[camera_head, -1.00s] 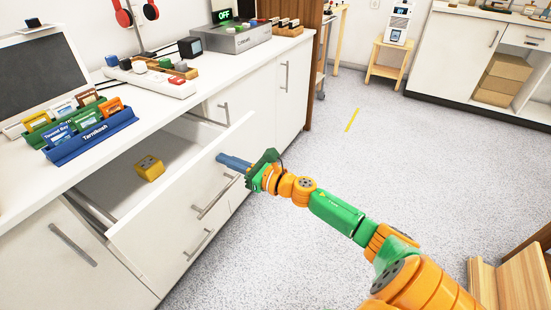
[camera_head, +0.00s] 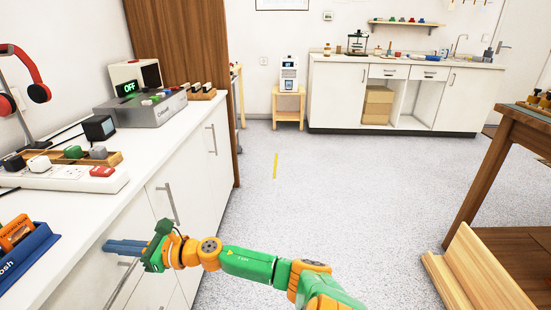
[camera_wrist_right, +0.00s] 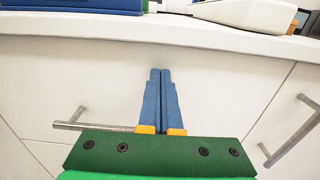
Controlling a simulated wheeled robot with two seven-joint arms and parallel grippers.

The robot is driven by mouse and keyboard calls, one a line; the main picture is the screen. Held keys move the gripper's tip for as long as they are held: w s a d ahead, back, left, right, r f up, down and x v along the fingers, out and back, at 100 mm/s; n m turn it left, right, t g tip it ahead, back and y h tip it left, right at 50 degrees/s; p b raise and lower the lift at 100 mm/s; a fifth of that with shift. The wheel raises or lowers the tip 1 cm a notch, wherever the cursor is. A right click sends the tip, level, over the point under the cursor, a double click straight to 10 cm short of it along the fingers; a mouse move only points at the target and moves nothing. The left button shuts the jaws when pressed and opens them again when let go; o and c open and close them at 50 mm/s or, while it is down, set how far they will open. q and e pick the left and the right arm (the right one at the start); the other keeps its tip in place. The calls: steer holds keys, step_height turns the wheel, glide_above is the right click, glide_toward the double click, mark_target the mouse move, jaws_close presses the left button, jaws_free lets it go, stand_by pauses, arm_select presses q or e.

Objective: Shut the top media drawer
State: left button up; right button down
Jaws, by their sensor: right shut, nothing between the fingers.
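The top media drawer's white front (camera_head: 88,272) is at the lower left of the head view, under the counter edge. In the right wrist view the drawer front (camera_wrist_right: 100,85) sits close beneath the counter lip, with no opening showing; it looks flush with its neighbours. Its bar handle (camera_wrist_right: 95,126) is partly hidden behind my gripper. My right gripper (camera_head: 106,246) is shut and empty, its blue fingertips at the drawer front; in the wrist view the fingertips (camera_wrist_right: 160,71) point at the upper middle of the front. I cannot tell whether they touch it. My left gripper is out of view.
Red headphones (camera_head: 25,75) stand at the back left. A wooden table (camera_head: 490,165) is at the right. The grey floor between is open.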

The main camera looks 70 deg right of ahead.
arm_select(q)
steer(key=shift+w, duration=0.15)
arm_select(e)
steer(key=shift+d+r, duration=0.1)
steer(key=shift+r, duration=0.15)
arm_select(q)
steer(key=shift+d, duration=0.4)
arm_select(e)
steer(key=shift+w+r, duration=0.1)
steer(key=shift+r, duration=0.05)
